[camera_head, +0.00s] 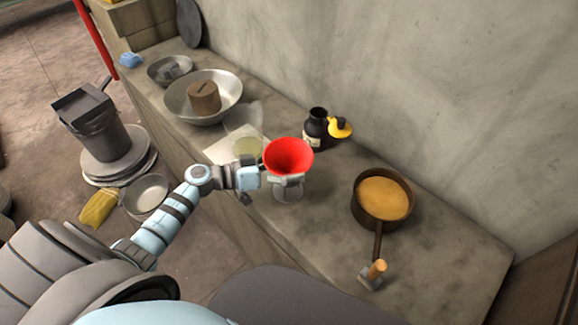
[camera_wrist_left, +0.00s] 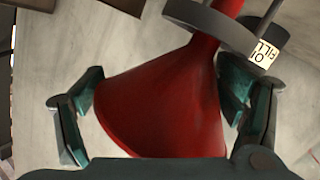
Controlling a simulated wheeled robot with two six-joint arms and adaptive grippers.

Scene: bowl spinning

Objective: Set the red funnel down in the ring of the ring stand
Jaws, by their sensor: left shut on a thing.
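The red funnel (camera_head: 288,156) is mouth up over the grey ring stand (camera_head: 288,194) on the stone counter. My left gripper (camera_head: 262,175) is shut on the funnel from its left side. In the left wrist view the red cone (camera_wrist_left: 165,105) lies between the fingers of my left gripper (camera_wrist_left: 165,85). Its spout runs past the grey ring (camera_wrist_left: 205,22), and the ring's near rim crosses in front of it. I cannot tell whether the cone rests on the ring. My right gripper is out of view.
A black bottle (camera_head: 316,130) and a yellow duck-like thing (camera_head: 340,128) stand behind the funnel. A pan of orange-brown contents (camera_head: 382,198) and a wooden-handled tool (camera_head: 373,273) are to the right. A metal bowl (camera_head: 179,103) stands back left. The wall closes off the rear.

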